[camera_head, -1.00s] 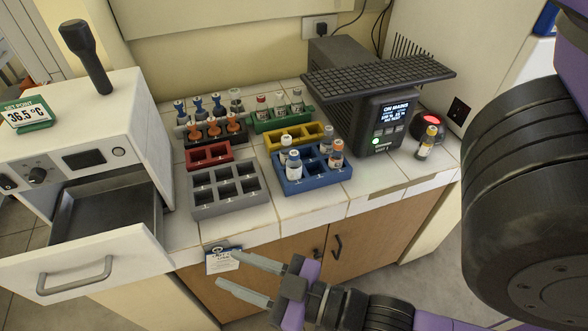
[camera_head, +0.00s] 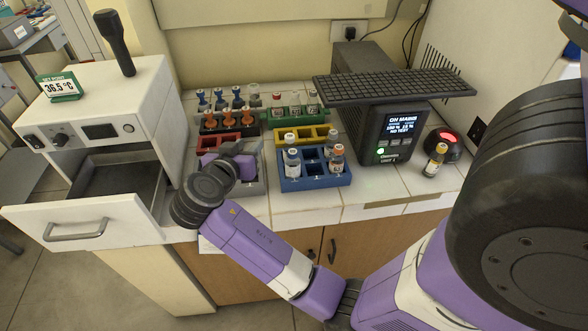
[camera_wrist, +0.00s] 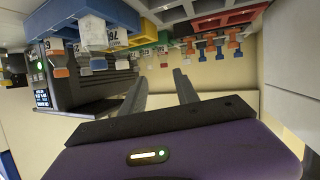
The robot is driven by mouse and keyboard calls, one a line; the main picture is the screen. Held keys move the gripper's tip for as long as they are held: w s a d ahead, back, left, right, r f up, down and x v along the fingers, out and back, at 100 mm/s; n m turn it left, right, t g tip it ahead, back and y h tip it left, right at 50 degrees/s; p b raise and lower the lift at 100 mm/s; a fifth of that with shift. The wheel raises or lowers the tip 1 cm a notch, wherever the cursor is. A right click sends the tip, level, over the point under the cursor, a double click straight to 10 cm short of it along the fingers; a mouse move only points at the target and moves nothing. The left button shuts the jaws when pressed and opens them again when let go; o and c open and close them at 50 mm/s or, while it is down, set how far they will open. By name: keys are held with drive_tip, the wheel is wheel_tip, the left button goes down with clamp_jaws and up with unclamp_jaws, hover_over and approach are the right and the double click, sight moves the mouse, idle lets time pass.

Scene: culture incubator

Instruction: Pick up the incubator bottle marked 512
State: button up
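Several small white-labelled bottles stand in the blue rack (camera_head: 316,183), among them a grey-capped bottle (camera_head: 291,163) and an orange-capped bottle (camera_head: 337,160). Another bottle (camera_head: 435,160) stands alone on the counter, right of the dark unit. The label numbers are too small in the head view to tell which is 512. My gripper (camera_wrist: 160,88) is open and empty in the wrist view, which appears upside down. In the head view it is over the grey rack (camera_head: 252,187), left of the blue rack, its fingers mostly hidden. Blue-rack bottles (camera_wrist: 92,38) show at the wrist view's upper left.
Red, yellow (camera_head: 284,135) and green racks sit behind, with several orange and blue stoppered vessels (camera_head: 208,118). The dark unit (camera_head: 390,135) with a grille top stands right of the racks. A white incubator with an open drawer (camera_head: 85,225) is at left. The counter front is clear.

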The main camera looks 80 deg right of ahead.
sight(290, 155)
drive_tip(key=s+a+f+m+g+y, duration=0.1)
drive_tip(key=s+a+f+m+g, duration=0.1)
drive_tip(key=s+m+g, duration=0.45)
drive_tip(key=shift+n+t, duration=0.45)
drive_tip(key=shift+t, duration=0.2)
drive_tip(key=p+x, duration=0.1)
drive_tip(key=x, duration=0.2)
drive_tip(key=s+p+x, duration=0.1)
drive_tip(key=x, duration=0.3)
drive_tip(key=shift+s+a+r, duration=0.1)
drive_tip(key=shift+s+r, duration=0.1)
drive_tip(key=shift+r, duration=0.05)
drive_tip(key=shift+s+d+f, duration=0.1)
drive_tip(key=shift+d+f, duration=0.2)
drive_tip(key=shift+d, duration=0.2)
clamp_jaws()
